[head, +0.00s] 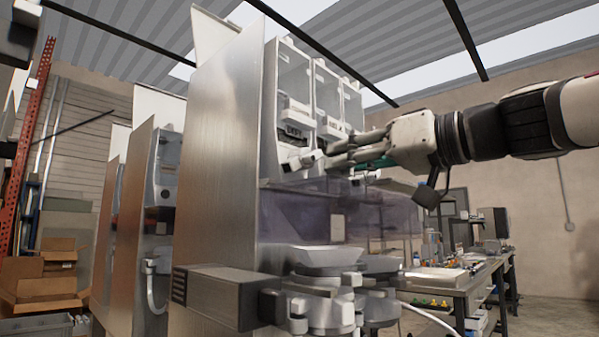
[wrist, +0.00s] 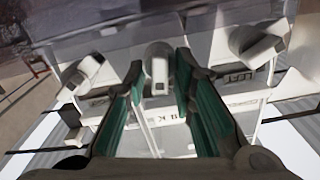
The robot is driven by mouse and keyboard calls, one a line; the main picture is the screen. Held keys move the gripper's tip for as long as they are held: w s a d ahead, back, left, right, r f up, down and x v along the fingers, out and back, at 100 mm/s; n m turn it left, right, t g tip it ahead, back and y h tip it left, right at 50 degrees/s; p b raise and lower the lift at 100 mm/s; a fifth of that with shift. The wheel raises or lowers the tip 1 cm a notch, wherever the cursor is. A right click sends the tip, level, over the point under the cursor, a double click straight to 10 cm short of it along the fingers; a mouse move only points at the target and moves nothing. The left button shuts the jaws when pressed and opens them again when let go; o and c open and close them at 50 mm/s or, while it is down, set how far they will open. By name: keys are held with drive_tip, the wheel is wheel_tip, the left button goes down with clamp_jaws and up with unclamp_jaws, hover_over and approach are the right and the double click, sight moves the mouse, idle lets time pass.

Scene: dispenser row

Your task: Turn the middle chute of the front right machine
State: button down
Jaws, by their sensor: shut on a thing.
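The front right machine (head: 222,140) is a tall metal dispenser with white hoppers side by side. Its middle chute (wrist: 159,68) is a pale, blocky spout, seen between my fingers in the wrist view. My gripper (head: 335,158), also in the wrist view (wrist: 159,75), reaches in from the right with its green-padded fingers on either side of that chute, shut on it. In the head view the fingers largely hide the middle chute. One neighbouring chute (head: 302,160) shows to the left of the fingers. In the wrist view side chutes flank it at left (wrist: 82,76) and right (wrist: 262,50), both tilted.
A clear purplish panel (head: 300,215) lies below the chutes, with metal trays (head: 325,256) under it. Similar machines (head: 137,215) stand to the left. A workbench (head: 455,280) with small items is behind at right. Cardboard boxes (head: 45,282) sit at far left.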

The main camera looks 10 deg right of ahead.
drive_tip(key=m, duration=0.5)
drive_tip(key=shift+w+d+f+m, duration=0.1)
drive_tip(key=shift+w+d+m, duration=0.1)
drive_tip(key=shift+m, duration=0.1)
drive_tip(key=m+p, duration=0.1)
drive_tip(key=m, duration=0.4)
drive_tip(key=f+m+p, duration=0.1)
drive_tip(key=m+p, duration=0.1)
drive_tip(key=m, duration=0.3)
drive_tip(key=m+p, duration=0.2)
drive_tip(key=m, duration=0.3)
drive_tip(key=shift+d+f+m, duration=0.1)
drive_tip(key=shift+f+m, duration=0.15)
drive_tip(key=shift+m, duration=0.05)
drive_tip(key=shift+f, duration=0.1)
drive_tip(key=c, duration=1.7)
unclamp_jaws()
